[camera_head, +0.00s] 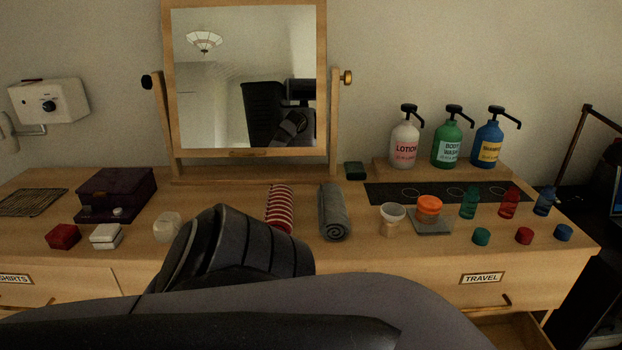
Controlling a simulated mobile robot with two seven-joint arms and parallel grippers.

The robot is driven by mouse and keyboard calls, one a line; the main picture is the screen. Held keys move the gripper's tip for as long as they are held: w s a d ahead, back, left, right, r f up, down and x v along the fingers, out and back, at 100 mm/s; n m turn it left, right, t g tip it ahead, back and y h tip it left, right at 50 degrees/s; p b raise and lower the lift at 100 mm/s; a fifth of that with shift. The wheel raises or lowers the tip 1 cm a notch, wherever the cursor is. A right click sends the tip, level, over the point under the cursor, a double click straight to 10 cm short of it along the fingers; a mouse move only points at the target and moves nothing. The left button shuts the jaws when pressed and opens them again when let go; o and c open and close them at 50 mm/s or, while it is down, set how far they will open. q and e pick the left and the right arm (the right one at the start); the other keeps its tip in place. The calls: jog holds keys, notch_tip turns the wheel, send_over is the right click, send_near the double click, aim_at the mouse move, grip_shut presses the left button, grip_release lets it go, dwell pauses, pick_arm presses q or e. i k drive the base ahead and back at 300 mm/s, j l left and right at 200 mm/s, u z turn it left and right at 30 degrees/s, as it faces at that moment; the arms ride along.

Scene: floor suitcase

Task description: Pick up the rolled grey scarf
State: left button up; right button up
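The rolled grey scarf (333,213) lies on the wooden dresser top near the middle, its roll end facing the front edge. A red-and-white striped roll (280,208) lies to its left with a gap between them. A large dark arm part of mine fills the lower middle of the view and stands in front of the dresser, left of the scarf. It hides part of the dresser front and the area below the striped roll. The scarf is not covered. Neither gripper's fingertips can be made out.
A mirror (249,85) stands behind the scarf. To the scarf's right are a small cup (392,218), an orange-lidded jar (429,206), small bottles and caps. Three pump bottles stand at the back right. A purple box (117,194) and small boxes are at the left.

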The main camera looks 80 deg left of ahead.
aim_at(333, 216)
jog(key=u, duration=2.55)
